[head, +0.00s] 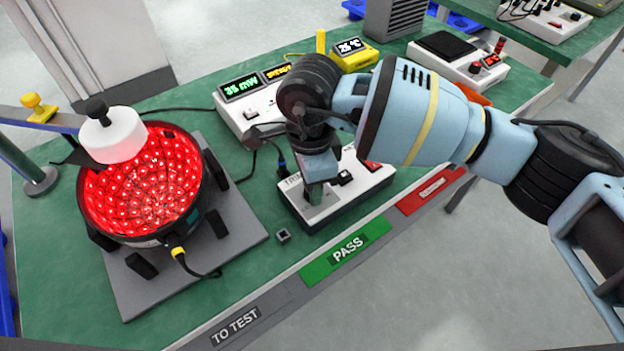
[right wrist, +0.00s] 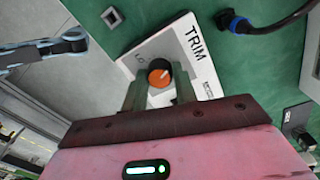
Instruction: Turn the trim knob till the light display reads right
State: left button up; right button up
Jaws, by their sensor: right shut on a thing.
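The white trim box (head: 345,200), marked TRIM, stands near the bench's front edge. Its orange trim knob (right wrist: 160,74) with a pale pointer line shows in the right wrist view. My right gripper (head: 316,190) reaches down over the box's left part, its fingers (right wrist: 158,92) shut on either side of the knob. The gripper hides the knob in the head view. A round lamp (head: 140,190) full of lit red lights sits on a grey plate at left. A white box behind has a green-lettered display (head: 240,88) and an orange-lettered one (head: 277,72); I cannot read them surely. My left gripper does not show.
A white cap with a black knob (head: 112,134) sits over the lamp's rim. A yellow meter (head: 350,50) and a white scale-like box (head: 450,55) stand behind. Cables cross the bench. A small grey square piece (head: 283,236) lies before the trim box, near the green PASS strip (head: 346,250).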

dwell(0.4)
jog(key=o, duration=0.8)
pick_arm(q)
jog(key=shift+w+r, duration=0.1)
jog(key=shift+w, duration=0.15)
pick_arm(e)
jog(key=shift+o, duration=0.9)
notch_tip(320, 180, up, 6)
jog(key=shift+w+r, duration=0.15)
jog(key=shift+r, duration=0.1)
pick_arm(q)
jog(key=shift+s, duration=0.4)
pick_arm(e)
jog(key=shift+r, duration=0.7)
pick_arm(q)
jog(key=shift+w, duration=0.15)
